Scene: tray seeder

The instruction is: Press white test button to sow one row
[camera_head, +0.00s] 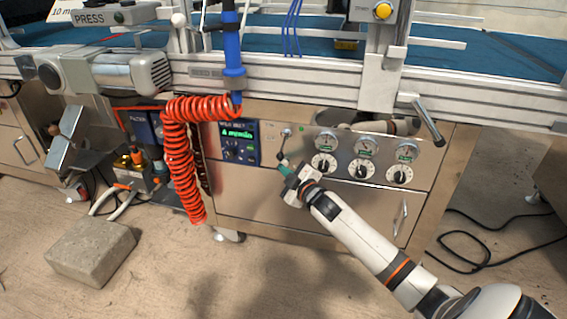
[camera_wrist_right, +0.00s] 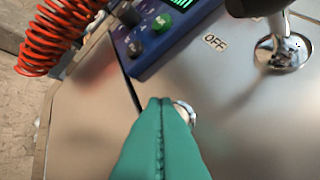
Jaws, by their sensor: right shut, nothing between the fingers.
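My right gripper (camera_head: 284,164) is shut and empty, its green fingertips close to the steel front panel (camera_head: 262,187) of the machine. In the right wrist view the closed green fingertips (camera_wrist_right: 162,103) lie over a small round button with a bright metal ring (camera_wrist_right: 188,110). Only the right edge of this button shows; the fingers hide the rest, and I cannot tell whether they touch it. In the head view the button is not distinguishable behind the gripper. My left gripper is not in view.
A blue control box (camera_head: 239,143) with a green display is left of the fingertips. A lever switch (camera_head: 286,137), marked OFF in the wrist view, sits just above. Gauges and black-white knobs (camera_head: 362,169) are to the right. A red coiled hose (camera_head: 180,150) hangs at left.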

